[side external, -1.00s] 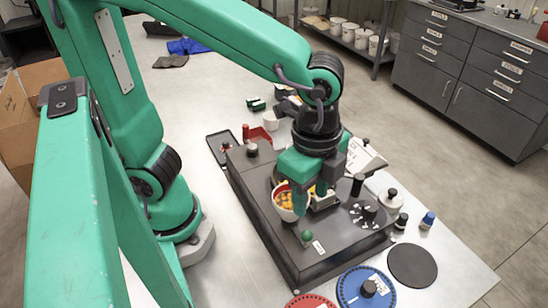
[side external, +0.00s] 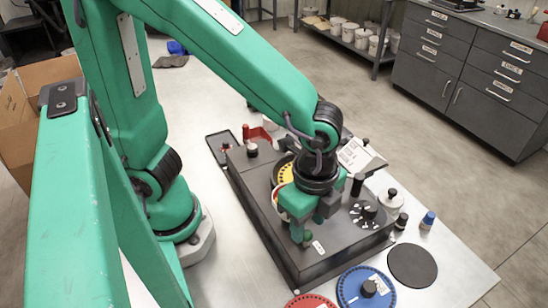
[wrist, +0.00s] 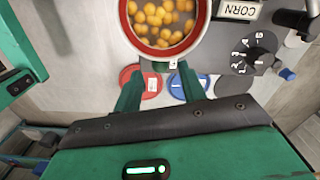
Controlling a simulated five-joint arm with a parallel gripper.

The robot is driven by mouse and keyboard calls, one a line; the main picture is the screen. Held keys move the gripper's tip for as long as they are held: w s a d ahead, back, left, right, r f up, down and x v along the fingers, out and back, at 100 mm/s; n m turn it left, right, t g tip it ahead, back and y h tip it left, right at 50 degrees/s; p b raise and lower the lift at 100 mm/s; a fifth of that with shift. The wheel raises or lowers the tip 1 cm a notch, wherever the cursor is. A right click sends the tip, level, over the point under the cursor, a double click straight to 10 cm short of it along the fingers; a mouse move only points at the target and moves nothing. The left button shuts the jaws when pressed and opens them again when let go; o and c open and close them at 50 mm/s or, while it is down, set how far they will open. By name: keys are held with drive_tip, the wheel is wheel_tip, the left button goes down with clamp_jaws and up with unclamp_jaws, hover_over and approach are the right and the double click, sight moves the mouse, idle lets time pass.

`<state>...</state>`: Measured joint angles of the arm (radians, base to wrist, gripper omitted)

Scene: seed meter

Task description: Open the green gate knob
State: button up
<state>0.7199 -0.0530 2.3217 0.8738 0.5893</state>
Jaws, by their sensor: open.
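The green gate knob (side external: 307,237) is a small round knob on the near end of the black seed meter housing (side external: 262,225), partly covered by my gripper in the side external view. My gripper (side external: 308,226) points down just above and beside it, with the jaws apart. I cannot tell whether the fingers touch the knob.
A red-rimmed hopper of yellow-orange seeds (wrist: 165,42) stands close to my fingers. A black dial (side external: 368,211), a white lidded jar (side external: 391,200), a blue disc (side external: 352,287), a red disc (side external: 308,301) and a black disc (side external: 412,266) are nearby.

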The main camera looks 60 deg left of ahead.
drive_tip(key=shift+f, duration=0.95)
clamp_jaws()
drive_tip(key=shift+d, duration=1.1)
unclamp_jaws()
drive_tip(key=shift+r, duration=0.1)
